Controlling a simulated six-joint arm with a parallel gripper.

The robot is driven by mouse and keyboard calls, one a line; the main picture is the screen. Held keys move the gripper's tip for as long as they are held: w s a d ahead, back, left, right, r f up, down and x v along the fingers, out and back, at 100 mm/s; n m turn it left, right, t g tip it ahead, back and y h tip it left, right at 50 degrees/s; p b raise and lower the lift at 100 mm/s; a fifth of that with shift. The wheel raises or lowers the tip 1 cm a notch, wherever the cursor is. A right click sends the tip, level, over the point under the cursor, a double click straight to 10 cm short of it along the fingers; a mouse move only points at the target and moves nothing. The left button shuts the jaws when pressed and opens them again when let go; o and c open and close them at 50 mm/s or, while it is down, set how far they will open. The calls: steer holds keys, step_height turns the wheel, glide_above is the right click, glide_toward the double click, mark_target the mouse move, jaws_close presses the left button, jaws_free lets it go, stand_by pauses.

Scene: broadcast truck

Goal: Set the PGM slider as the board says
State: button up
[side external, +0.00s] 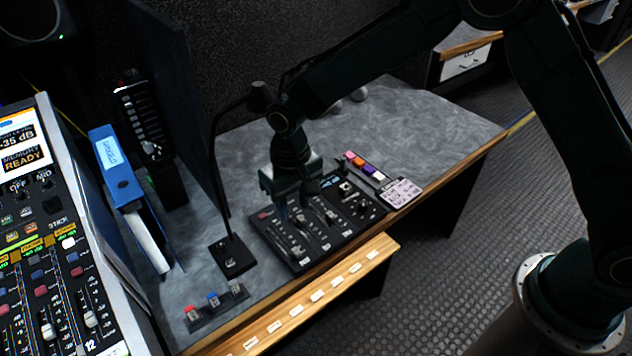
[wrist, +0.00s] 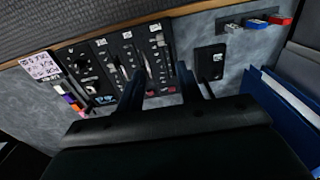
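A black control panel (side external: 345,240) with several sliders lies on the grey desk; it also shows in the wrist view (wrist: 104,70). Its labels are too small to read, so I cannot tell which slider is PGM. A light slider knob (side external: 297,250) shows near its left side. A small pale board (side external: 402,192) with dark writing lies by the panel's right end, also at left in the wrist view (wrist: 40,66); I cannot read it. My gripper (side external: 294,212) is above the panel's left part. In the wrist view its fingers (wrist: 160,78) stand apart, with nothing seen between them.
A black lamp base (side external: 232,258) with a thin gooseneck stands left of the panel. A small block with red and blue switches (side external: 214,300) is at front left. Blue binders (side external: 118,180) and a mixing console (side external: 50,270) stand farther left. The desk's back right is mostly clear.

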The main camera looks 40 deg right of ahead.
mark_target(296, 250)
steer(key=shift+a+f, duration=0.1)
steer(key=shift+f, duration=0.15)
steer(key=shift+f, duration=0.1)
steer(key=shift+f, duration=6.75)
steer(key=shift+c, duration=0.5)
jaws_close()
